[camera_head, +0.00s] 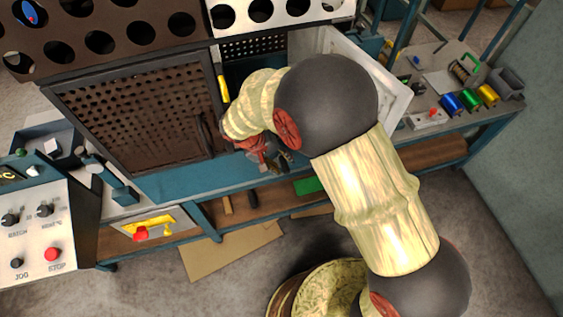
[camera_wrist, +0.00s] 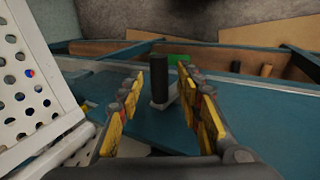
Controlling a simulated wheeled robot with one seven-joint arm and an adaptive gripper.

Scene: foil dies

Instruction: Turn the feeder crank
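My gripper (camera_head: 270,158) is at the front edge of the blue bench, partly hidden by my arm in the head view. In the wrist view my gripper (camera_wrist: 162,84) is open, with yellow-padded fingers spread. An upright black cylindrical grip (camera_wrist: 158,70) on a pale grey arm (camera_wrist: 163,103) stands between the fingers, with visible gaps on both sides. It looks like a crank handle; its pivot is not clear. In the head view, a yellow bar with a red knob (camera_head: 141,233) is mounted on a pale plate at lower left; I cannot tell whether it is a crank.
A brown perforated door (camera_head: 130,115) stands left of my gripper. A white perforated panel (camera_wrist: 28,85) is close on the left in the wrist view. A control box (camera_head: 45,230) is at lower left. Coloured spools (camera_head: 470,100) stand on the right bench.

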